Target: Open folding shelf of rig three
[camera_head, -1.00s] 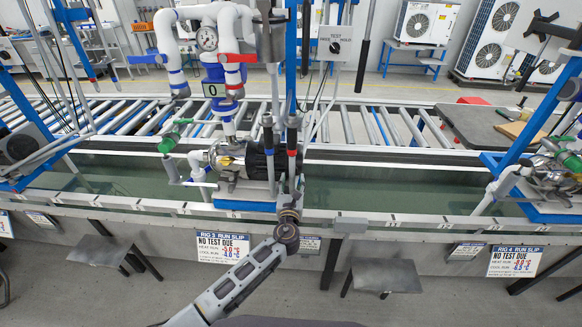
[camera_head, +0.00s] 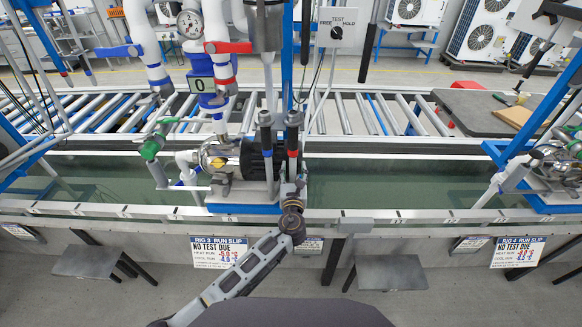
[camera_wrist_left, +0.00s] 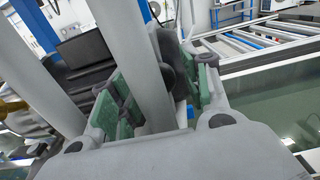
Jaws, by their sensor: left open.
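Rig three is the pump station in the middle, with its run slip sign (camera_head: 219,252) on the front of the trough. Two flat grey shelf-like plates show below the trough, one at left (camera_head: 92,262) and one right of my arm (camera_head: 388,275). I cannot tell which is rig three's folding shelf. My left gripper (camera_head: 291,190) is at the trough's front edge by the pump, small and partly lost among the pipes. In the left wrist view its green-padded fingers (camera_wrist_left: 158,98) are apart, with grey pipes close by; I cannot tell whether they touch. My right gripper is not in view.
The pump (camera_head: 245,160) and upright pipes crowd the space around my left gripper. A water trough (camera_head: 390,185) runs across, with a roller conveyor (camera_head: 350,115) behind. A dark board (camera_head: 480,112) with tools lies at right. Rig four's sign (camera_head: 517,252) is at right.

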